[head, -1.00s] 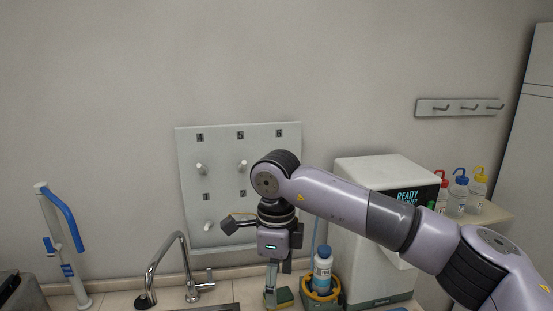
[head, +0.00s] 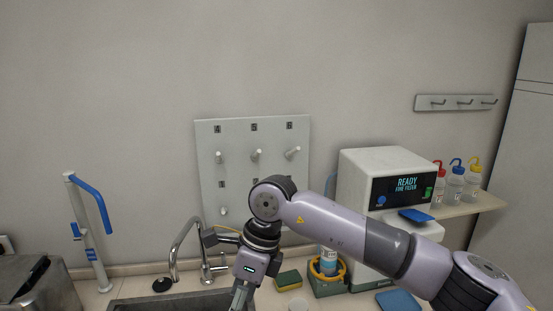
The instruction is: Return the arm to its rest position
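My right arm comes in from the lower right and reaches left across the counter. Its elbow joint is bent, and its wrist points down beside the sink faucet (head: 184,247). My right gripper (head: 240,298) hangs at the bottom edge of the head view, over the right side of the sink (head: 150,304). Its fingertips are cut off by the frame, so I cannot tell whether it is open or shut, or whether it holds anything. My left gripper is not in view.
A pegboard (head: 210,140) hangs behind the arm. A white instrument (head: 365,165) reading READY stands right, with a blue item (head: 415,215) at its front. A blue-capped bottle (head: 328,262) in a yellow ring and a sponge (head: 288,281) sit near the wrist. Wash bottles (head: 455,185) stand on a shelf.

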